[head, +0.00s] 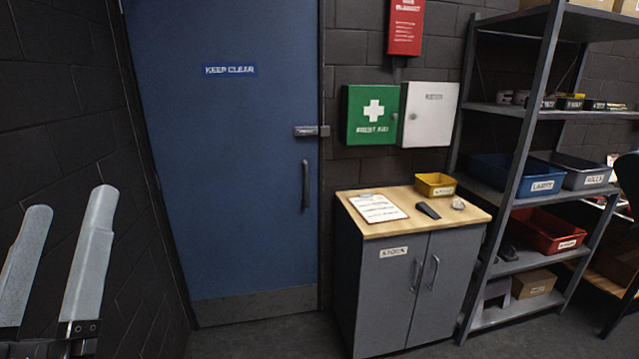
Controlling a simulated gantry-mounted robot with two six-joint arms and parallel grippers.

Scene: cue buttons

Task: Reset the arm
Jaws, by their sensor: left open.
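My left gripper (62,238) is in the lower left corner of the head view. Its two pale grey fingers point up and stand apart, with nothing between them. It is in front of the dark block wall, to the left of the blue door. My right gripper does not show. No cue buttons show in this view.
A blue door (235,150) marked KEEP CLEAR fills the middle left. A grey cabinet (395,295) holds a clipboard (378,208) and a yellow bin (435,185). A metal shelf unit (530,140) stands at the right. A green first aid box (372,114) hangs above the cabinet.

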